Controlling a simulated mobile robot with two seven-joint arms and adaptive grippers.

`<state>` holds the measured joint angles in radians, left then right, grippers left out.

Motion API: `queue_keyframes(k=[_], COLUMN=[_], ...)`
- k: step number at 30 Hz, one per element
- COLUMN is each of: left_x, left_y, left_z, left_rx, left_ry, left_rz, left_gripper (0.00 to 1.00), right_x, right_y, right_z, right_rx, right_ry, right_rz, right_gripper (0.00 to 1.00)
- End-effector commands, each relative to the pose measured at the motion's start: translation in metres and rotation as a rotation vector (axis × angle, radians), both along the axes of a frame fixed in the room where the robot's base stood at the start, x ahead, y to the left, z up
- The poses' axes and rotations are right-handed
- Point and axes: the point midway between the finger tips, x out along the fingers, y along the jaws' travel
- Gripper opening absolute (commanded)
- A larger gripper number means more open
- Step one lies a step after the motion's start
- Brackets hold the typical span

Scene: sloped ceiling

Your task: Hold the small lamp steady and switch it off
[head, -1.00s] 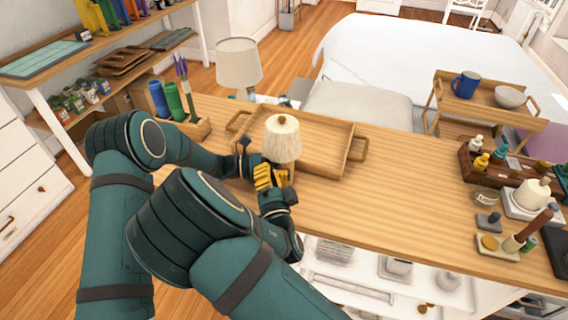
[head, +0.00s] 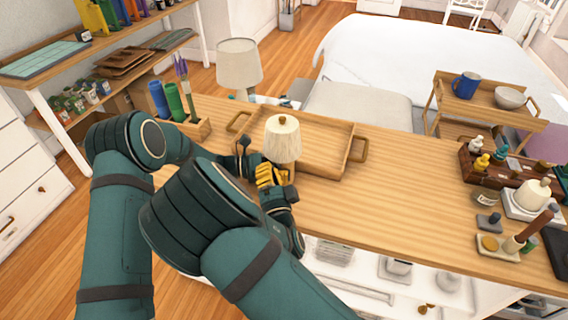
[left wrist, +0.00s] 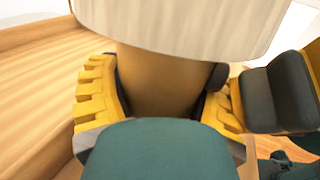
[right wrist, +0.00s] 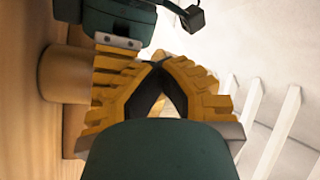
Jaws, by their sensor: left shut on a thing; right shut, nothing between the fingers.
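The small lamp (head: 283,140) has a cream ribbed shade and a wooden base, and stands upright at the tray's near edge. In the left wrist view its shade (left wrist: 180,22) fills the top, and its base (left wrist: 160,80) is between the yellow fingers of my left gripper (left wrist: 160,108), shut on it. A small dark knob (left wrist: 218,76) shows on the base's right side. My right gripper (head: 270,177) is shut and empty, close beside the base. Its fingertips meet in the right wrist view (right wrist: 160,68), with the base (right wrist: 62,75) at left. Contact with the knob is unclear.
A wooden tray (head: 322,170) lies behind the lamp on the wooden table (head: 420,200). A larger lamp (head: 239,63) stands beyond. A holder with rolls (head: 200,130) is at left. Bottles and small trays (head: 505,252) crowd the right end. The table between is clear.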

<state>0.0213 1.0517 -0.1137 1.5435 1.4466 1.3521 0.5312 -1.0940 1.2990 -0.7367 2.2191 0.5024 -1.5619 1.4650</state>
Motion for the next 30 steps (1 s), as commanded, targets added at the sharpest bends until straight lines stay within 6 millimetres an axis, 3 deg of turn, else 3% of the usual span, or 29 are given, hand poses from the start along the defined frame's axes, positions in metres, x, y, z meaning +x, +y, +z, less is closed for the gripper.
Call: queue_keyframes(k=[30], left_x=[-0.0042], left_y=[-0.0011], left_z=[-0.0005], left_rx=[-0.003], left_ry=[0.004], left_rz=[-0.013], left_gripper=[0.26], right_x=[0.0116], right_y=[-0.0090], right_z=[-0.0014], right_rx=[-0.004], right_ry=[0.003], right_rz=[-0.015], right_gripper=[0.00])
